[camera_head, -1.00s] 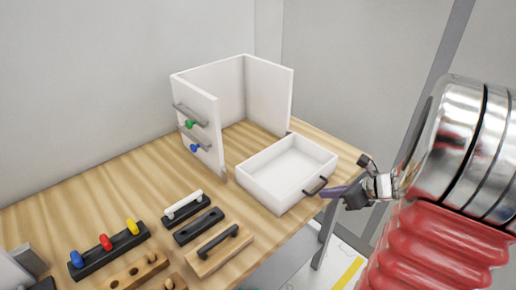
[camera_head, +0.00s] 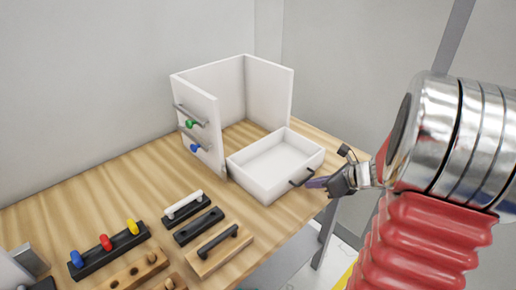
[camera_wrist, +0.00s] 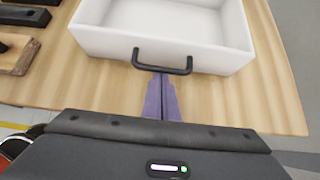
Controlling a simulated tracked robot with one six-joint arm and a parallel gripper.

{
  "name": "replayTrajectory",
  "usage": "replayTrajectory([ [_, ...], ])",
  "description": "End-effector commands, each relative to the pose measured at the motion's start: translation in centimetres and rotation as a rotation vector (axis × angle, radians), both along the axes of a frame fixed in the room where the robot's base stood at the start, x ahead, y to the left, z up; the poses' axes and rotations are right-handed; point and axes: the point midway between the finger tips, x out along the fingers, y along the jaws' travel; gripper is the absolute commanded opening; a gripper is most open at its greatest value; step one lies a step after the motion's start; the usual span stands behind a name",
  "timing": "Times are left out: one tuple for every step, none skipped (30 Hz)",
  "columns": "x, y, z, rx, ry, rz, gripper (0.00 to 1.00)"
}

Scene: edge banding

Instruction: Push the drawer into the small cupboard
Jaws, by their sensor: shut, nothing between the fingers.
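The white drawer (camera_head: 262,184) lies on the wooden table in front of the small cupboard (camera_head: 268,92). The cupboard is white and open at the top and front, and the drawer's back end is at its opening. A dark handle (camera_head: 301,178) is on the drawer's near face. My gripper (camera_head: 312,183) is shut and empty, its purple fingertips at the handle. In the wrist view the drawer (camera_wrist: 95,42) fills the top and the fingertips (camera_wrist: 161,82) meet the handle bar (camera_wrist: 162,70) at its middle. Whether they touch the drawer face is hidden.
Handles on blocks (camera_head: 225,247) and a dark rack with blue, red and yellow knobs (camera_head: 108,246) stand at the table's front left. Green and blue knobs and grey handles are on the cupboard's left wall. The wooden table (camera_head: 120,190) ends just right of the drawer.

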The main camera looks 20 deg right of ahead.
Motion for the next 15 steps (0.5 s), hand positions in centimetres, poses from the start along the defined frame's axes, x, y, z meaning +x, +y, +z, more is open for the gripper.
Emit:
replayTrajectory([
  [0.3,0.1,0.0,0.0,0.0,0.001,0.0],
  [0.5,0.2,0.0,-0.001,0.0,0.002,0.0],
  [0.7,0.3,0.0,-0.001,0.0,0.002,0.0],
  [0.9,0.3,0.0,0.0,0.0,0.001,0.0],
  [1.0,0.3,0.0,-0.001,0.0,0.001,0.0],
  [1.2,0.4,0.0,-0.001,0.0,0.001,0.0],
  [1.4,0.5,0.0,-0.001,0.0,0.001,0.0],
  [1.5,0.5,0.0,0.0,0.0,0.001,0.0],
  [1.8,0.6,0.0,0.0,0.0,0.001,0.0],
  [1.9,0.7,0.0,0.0,0.0,0.001,0.0],
  [2.1,0.8,0.0,0.0,-0.001,0.001,0.0],
  [2.3,0.8,0.0,0.0,-0.001,0.001,0.0],
  [2.4,0.9,0.0,0.0,-0.001,0.001,0.0],
  [2.6,0.9,0.0,0.0,-0.001,0.001,0.0],
  [2.8,1.0,0.0,0.0,-0.001,0.001,0.0],
])
